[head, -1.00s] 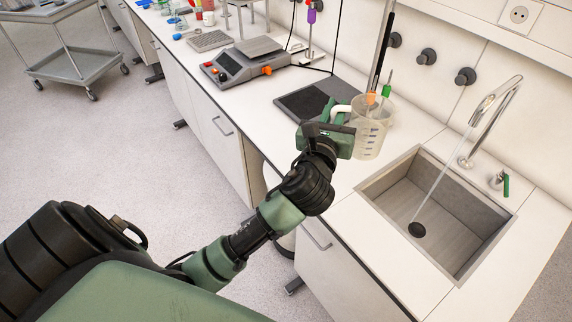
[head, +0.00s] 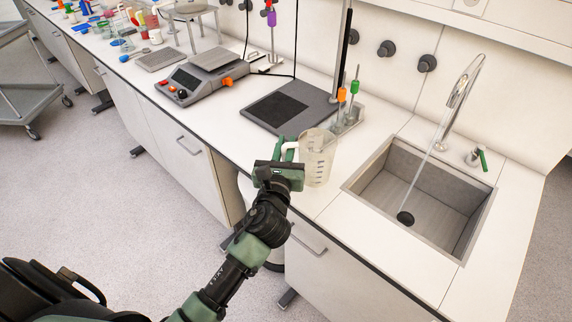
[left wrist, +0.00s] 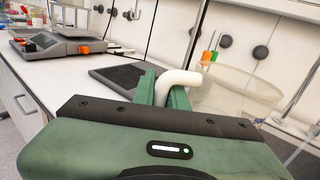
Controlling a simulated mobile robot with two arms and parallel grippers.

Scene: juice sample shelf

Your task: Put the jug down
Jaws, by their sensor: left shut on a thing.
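The jug (head: 318,158) is a clear, graduated beaker with a white handle. In the head view it is upright at the counter, between the dark plate and the sink. My left gripper (head: 287,150) is shut on the jug's handle from the near left side. In the left wrist view the green fingers of my left gripper (left wrist: 172,90) close around the white handle, and the jug's clear body (left wrist: 235,95) is to the right. I cannot tell whether the jug's base touches the counter. My right gripper is not in view.
The sink (head: 425,195) with running tap (head: 462,85) is right of the jug. Behind stand a dark-plated stand (head: 285,106) and a rack with droppers (head: 348,117). A scale (head: 200,78) is farther left. White counter (head: 225,120) is free left of the jug.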

